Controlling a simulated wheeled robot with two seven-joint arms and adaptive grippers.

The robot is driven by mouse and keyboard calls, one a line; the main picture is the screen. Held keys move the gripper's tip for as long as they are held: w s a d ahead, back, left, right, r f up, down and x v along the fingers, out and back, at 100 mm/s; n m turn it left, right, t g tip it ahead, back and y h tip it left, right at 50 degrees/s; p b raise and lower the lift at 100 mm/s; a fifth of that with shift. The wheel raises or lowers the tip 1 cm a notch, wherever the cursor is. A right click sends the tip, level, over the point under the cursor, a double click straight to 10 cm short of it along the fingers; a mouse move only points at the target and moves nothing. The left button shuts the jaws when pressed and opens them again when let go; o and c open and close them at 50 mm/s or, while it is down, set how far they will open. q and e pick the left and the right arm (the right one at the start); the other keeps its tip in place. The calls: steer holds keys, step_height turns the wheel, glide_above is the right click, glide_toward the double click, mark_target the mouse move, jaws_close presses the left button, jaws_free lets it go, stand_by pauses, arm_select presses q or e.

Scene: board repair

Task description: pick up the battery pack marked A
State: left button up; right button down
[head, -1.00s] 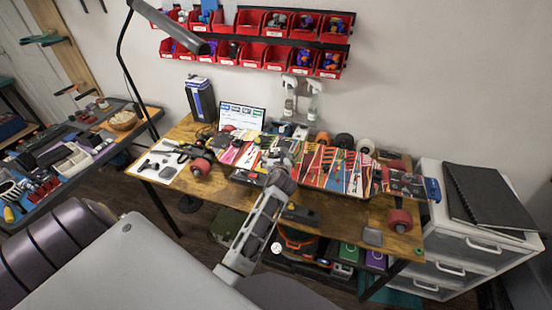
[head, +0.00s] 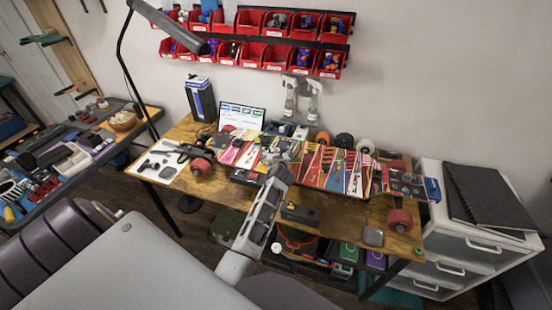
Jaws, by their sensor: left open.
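My left gripper (head: 284,150) is over the patterned skateboard deck (head: 325,168) on the wooden workbench, small in the head view. It is open, and I see nothing held in it. No letter A is readable anywhere, so I cannot tell which thing is the battery pack marked A. A small dark block (head: 300,213) lies on the bench's front part, just right of my left forearm. A green box (head: 348,252) and a purple box (head: 376,260) sit below the bench; their markings are too small to read. My right gripper is not in view.
Red wheels (head: 399,220) stick out at the deck's ends. A tablet-like screen (head: 241,117) and a tall dark box (head: 200,99) stand at the back left. A white drawer unit (head: 465,240) stands at the right. The bench's front strip (head: 335,218) is partly clear.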

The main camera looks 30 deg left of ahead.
mark_target(276, 152)
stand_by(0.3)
arm_select(q)
steer(key=c, duration=1.4)
steer(key=shift+r, duration=0.15)
steer(key=shift+r+p, duration=0.4)
steer(key=shift+r, duration=4.55)
